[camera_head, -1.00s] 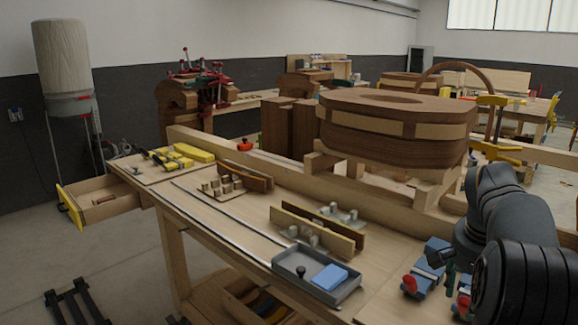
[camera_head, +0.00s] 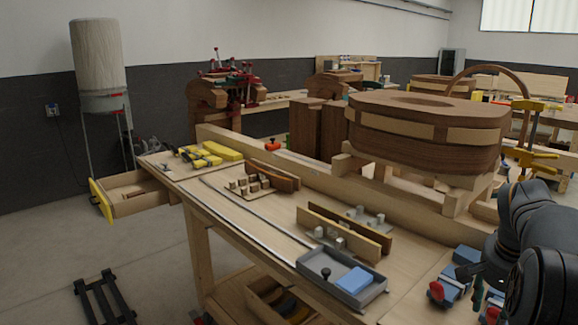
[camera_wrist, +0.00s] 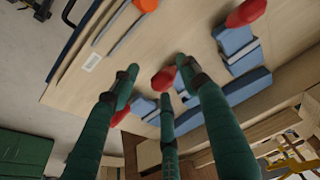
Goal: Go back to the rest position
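My arm comes in at the right edge of the head view. My gripper's green fingers (camera_head: 478,291) show only partly there, low over the right part of the workbench (camera_head: 418,285). In the wrist view, my gripper (camera_wrist: 157,78) has three green fingers with dark joints, spread apart and with nothing held between them. Beyond the fingers lie blue clamp blocks (camera_wrist: 238,46) with red knobs (camera_wrist: 247,13) on the bench. One red knob shows between the fingertips but looks to be behind them.
A grey tray (camera_head: 318,284) with a blue block (camera_head: 355,280) stands at the bench's front edge. Wooden strips (camera_head: 345,232) stand behind it. A large curved wooden form (camera_head: 430,140) rises at the back right. An open drawer (camera_head: 135,198) sticks out at the left.

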